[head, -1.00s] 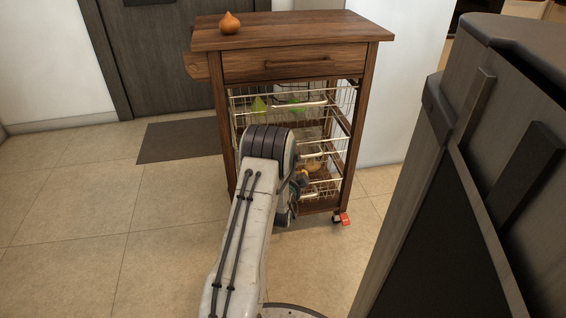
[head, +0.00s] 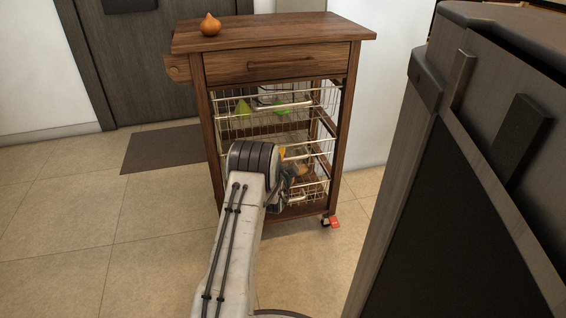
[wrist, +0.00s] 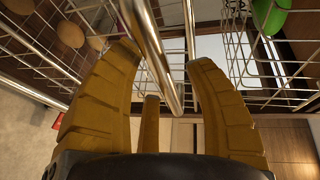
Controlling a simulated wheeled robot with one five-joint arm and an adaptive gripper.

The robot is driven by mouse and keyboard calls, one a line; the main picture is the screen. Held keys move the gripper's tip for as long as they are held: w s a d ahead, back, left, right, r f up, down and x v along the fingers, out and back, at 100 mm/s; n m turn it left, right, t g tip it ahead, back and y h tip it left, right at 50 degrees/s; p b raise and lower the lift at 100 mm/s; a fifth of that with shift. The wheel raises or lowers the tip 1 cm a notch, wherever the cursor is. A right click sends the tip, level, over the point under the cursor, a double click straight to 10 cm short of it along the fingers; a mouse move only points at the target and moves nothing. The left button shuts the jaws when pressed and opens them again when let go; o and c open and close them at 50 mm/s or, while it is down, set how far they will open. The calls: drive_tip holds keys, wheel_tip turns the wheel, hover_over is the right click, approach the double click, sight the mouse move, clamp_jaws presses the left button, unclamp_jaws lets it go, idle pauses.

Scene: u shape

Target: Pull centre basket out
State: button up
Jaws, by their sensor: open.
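The wooden cart (head: 280,40) holds stacked wire baskets. The centre basket (head: 322,146) sits below the top one, its pale metal front bar partly hidden by my arm. My gripper is mostly hidden behind my arm in the head view. In the wrist view my gripper (wrist: 164,55) is open, with its yellow-brown fingers spread. A shiny metal bar (wrist: 152,55) runs between the fingers, with a gap to the right finger; contact with the left finger cannot be told.
The top basket (head: 268,113) holds green items. An onion (head: 210,24) sits on the cart top. A red-marked caster (head: 333,223) is at the cart's lower right. A large dark cabinet (head: 440,190) stands close on the right.

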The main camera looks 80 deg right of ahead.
drive_tip(key=shift+c, duration=0.5)
clamp_jaws()
